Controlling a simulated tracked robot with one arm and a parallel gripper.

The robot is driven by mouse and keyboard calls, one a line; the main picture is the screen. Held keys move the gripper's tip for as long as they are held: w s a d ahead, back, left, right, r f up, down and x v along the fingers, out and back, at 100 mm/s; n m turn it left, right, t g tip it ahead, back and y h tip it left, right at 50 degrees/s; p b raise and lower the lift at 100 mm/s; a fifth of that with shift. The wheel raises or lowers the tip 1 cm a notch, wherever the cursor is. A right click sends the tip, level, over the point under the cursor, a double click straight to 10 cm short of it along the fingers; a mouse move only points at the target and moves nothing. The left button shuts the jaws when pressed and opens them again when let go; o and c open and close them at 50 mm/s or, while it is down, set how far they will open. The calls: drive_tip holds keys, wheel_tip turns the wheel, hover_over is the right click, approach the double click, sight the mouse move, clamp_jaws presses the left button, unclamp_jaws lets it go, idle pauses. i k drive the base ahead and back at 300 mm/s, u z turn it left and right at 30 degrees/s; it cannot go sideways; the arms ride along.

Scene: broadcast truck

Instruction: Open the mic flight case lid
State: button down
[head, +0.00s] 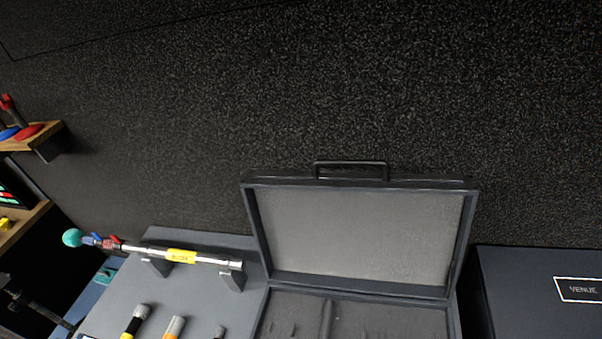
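The mic flight case stands at the lower middle right. Its lid (360,237) is raised, upright or leaning slightly back, with the grey lining facing me and a dark handle (350,164) on its top edge. The case base (300,312) shows grey foam with slots; its front is cut off by the bottom of the picture. My gripper is not in view, and nothing is seen touching the lid.
Left of the case, a grey surface (205,298) holds a silver pole (215,260) in brackets and several microphones (136,318). A dark box marked VENUE (520,295) stands at right. Wooden shelves (40,135) are at far left. A dark speckled wall (400,90) is behind.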

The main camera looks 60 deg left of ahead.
sight(386, 233)
drive_tip(key=z, duration=0.1)
drive_tip(key=k, duration=1.15)
drive_tip(key=u, duration=1.25)
drive_tip(key=i, duration=1)
drive_tip(key=z, duration=0.05)
